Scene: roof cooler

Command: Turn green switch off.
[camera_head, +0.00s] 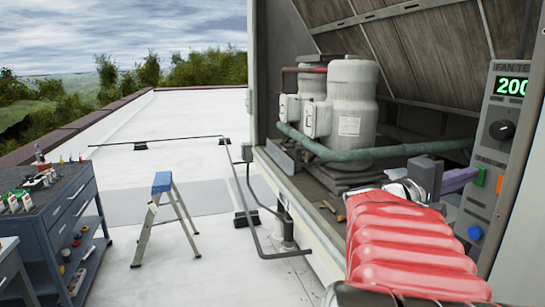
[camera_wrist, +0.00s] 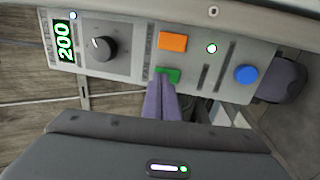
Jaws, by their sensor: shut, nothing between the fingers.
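The green switch (camera_head: 480,177) is on the grey control panel (camera_head: 492,155) at the right of the head view. In the wrist view the green switch (camera_wrist: 172,74) sits below the orange switch, partly covered by my fingertips. My gripper (camera_head: 470,175) has purple fingers, shut together and empty. In the wrist view my gripper (camera_wrist: 165,82) has its tips at the lower edge of the green switch; I cannot tell whether they touch it.
Beside it are an orange switch (camera_wrist: 172,41), a blue button (camera_wrist: 246,74), a black knob (camera_wrist: 101,48) and a display (camera_wrist: 64,42) reading 200. The open cooler holds a compressor (camera_head: 352,105) and green pipe (camera_head: 375,152). A stepladder (camera_head: 163,215) and tool cart (camera_head: 45,220) stand left.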

